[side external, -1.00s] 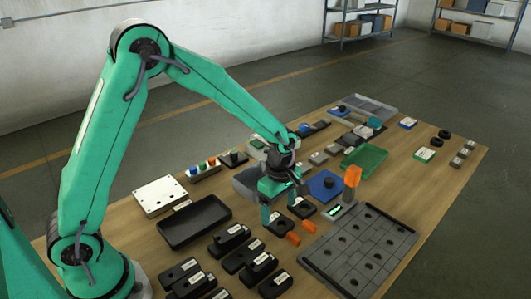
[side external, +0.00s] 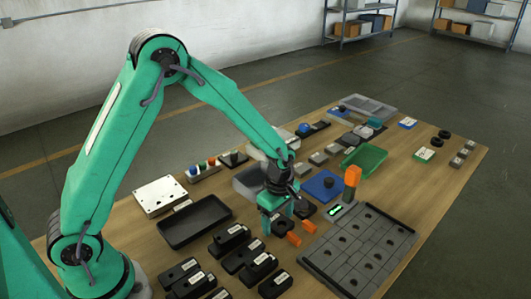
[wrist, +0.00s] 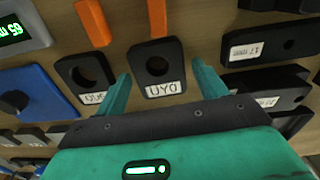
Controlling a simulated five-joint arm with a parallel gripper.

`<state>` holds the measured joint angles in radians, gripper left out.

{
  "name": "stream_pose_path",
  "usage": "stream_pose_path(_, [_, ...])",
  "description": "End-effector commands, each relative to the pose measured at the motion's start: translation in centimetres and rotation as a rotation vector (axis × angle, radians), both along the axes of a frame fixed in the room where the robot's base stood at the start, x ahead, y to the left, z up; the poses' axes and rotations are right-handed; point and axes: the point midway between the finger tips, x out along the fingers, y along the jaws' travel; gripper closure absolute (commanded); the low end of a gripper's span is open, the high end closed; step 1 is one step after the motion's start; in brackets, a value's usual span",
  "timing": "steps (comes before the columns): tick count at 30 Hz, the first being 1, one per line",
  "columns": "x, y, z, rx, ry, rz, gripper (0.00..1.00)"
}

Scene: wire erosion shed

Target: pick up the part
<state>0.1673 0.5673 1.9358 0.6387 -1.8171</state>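The task does not say which part is meant. A small black plate with a round hole and a white label like "UYO" (wrist: 177,74) lies between my fingers in the wrist view. In the side view the same plate (side external: 283,228) is partly hidden by my gripper (side external: 279,222). My gripper (wrist: 161,70) is open, with one green finger on each side of the plate and gaps visible. A similar black plate with a hole (wrist: 84,72) lies just left in the wrist view, outside the left finger. Whether the fingers touch the table is unclear.
Two orange pieces (wrist: 94,22) lie beyond the plates. Black labelled blocks (wrist: 268,48) crowd the right side. A blue plate (wrist: 35,95) and a grey device with a green display (wrist: 20,28) are left. A black tray (side external: 194,222) and grey slotted plate (side external: 360,250) stand nearby.

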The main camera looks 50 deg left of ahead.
Motion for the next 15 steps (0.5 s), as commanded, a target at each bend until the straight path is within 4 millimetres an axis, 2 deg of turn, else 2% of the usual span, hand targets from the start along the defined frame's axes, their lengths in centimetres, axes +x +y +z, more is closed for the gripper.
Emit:
stream_pose_path(1, [0.01,0.0,0.02,0.0,0.0,0.0,0.4])
stream_pose_path(8, [0.01,0.0,0.02,0.0,0.0,0.0,0.85])
stream_pose_path(15, [0.08,-0.01,0.12,-0.001,-0.003,0.0,0.85])
